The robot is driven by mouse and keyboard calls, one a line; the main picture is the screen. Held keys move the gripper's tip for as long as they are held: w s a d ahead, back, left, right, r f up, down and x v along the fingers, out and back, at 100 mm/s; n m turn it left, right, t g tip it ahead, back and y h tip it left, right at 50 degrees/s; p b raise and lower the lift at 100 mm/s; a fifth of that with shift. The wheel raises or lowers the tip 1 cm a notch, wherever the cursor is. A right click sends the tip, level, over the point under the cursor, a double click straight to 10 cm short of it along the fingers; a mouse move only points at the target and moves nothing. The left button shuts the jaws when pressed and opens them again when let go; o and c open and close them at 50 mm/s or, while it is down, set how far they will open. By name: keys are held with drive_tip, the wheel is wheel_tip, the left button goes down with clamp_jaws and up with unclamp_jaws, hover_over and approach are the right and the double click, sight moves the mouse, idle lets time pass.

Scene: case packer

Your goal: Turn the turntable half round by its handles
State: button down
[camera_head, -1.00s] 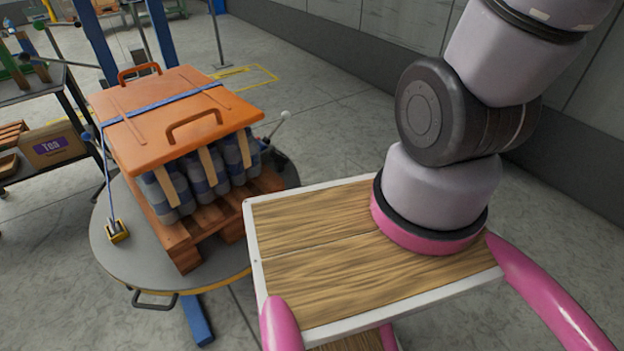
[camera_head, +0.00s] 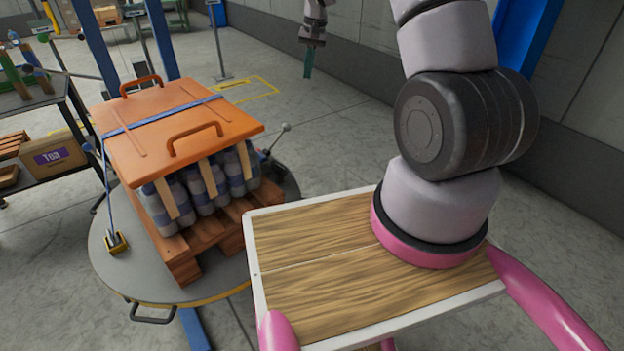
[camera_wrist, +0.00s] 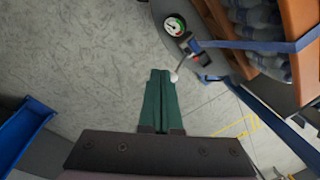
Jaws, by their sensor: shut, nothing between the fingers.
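The turntable (camera_head: 120,275) is a round grey disc at left in the head view. It carries a wooden pallet (camera_head: 185,262) with several bottles under an orange cover, tied by a blue strap. One dark handle (camera_head: 153,314) sticks out from its front rim. A ball-ended lever (camera_head: 285,128) stands at its far right side. My gripper (camera_head: 308,74) hangs beyond and right of the turntable, apart from it. In the wrist view, its green fingers (camera_wrist: 160,74) are together and empty.
My wooden-topped base fills the lower right of the head view. A rack with a cardboard box (camera_head: 55,157) stands at left. Blue posts (camera_head: 93,48) rise behind the load. A blue object (camera_wrist: 25,135) lies at lower left in the wrist view. Bare floor surrounds my gripper.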

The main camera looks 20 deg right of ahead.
wheel_tip(320, 180, down, 17)
drive_tip(key=w+g, duration=0.2)
drive_tip(key=s+f, duration=0.4)
drive_tip(key=f, duration=1)
drive_tip(key=s+f+g, duration=0.1)
drive_tip(key=s+f, duration=0.4)
drive_tip(key=f, duration=0.9)
drive_tip(key=shift+s+a+n+h, duration=0.2)
drive_tip(key=shift+a+n+h, duration=0.1)
drive_tip(key=shift+a+h, duration=0.1)
